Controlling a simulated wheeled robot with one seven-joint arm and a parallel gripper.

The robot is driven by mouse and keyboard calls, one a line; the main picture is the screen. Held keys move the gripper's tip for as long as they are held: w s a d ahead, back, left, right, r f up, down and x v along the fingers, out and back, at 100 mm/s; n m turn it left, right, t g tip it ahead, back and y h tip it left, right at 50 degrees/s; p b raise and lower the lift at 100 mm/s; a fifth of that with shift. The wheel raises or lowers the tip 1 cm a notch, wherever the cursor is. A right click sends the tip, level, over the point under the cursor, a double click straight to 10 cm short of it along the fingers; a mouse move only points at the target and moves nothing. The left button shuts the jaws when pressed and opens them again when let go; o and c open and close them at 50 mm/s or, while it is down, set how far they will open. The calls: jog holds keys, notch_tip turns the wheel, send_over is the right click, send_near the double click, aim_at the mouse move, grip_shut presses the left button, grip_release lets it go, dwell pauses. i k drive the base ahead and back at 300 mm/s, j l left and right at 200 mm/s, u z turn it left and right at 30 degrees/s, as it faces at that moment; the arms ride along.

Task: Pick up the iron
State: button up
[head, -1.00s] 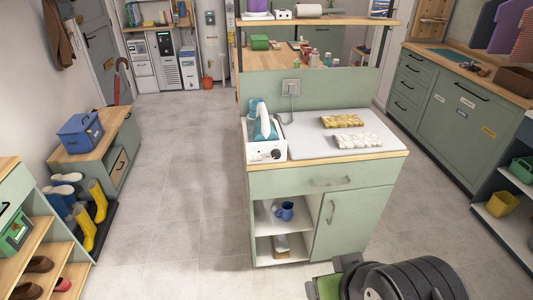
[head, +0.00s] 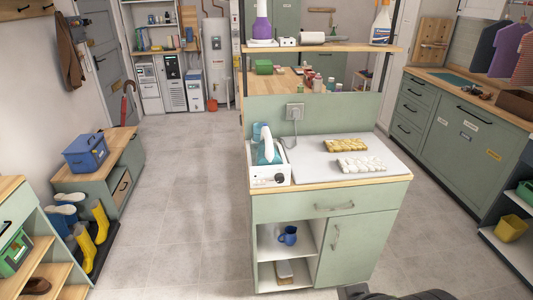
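The iron (head: 265,147), with a white handle and a translucent blue body, stands on the left end of the island's worktop in the head view. It rests in or on a white base unit (head: 269,178) with a dark knob on its front. A grey cord runs from the wall socket (head: 295,112) down behind it. How the iron sits in the base is hard to tell. My gripper is not in view. Only a dark part of my arm shows at the bottom edge, well below and right of the iron.
A shelf (head: 325,48) with bottles hangs above the island's back. Open floor (head: 190,220) lies left of the island. A blue mug (head: 288,235) stands in the cubby below.

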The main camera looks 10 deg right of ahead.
aim_at(266, 154)
jog(key=i+j+u, duration=0.15)
jog(key=i+u, duration=0.35)
jog(key=i, duration=0.35)
jog(key=i+l+u, duration=0.15)
jog(key=i+u, duration=0.3)
jog(key=i, duration=0.35)
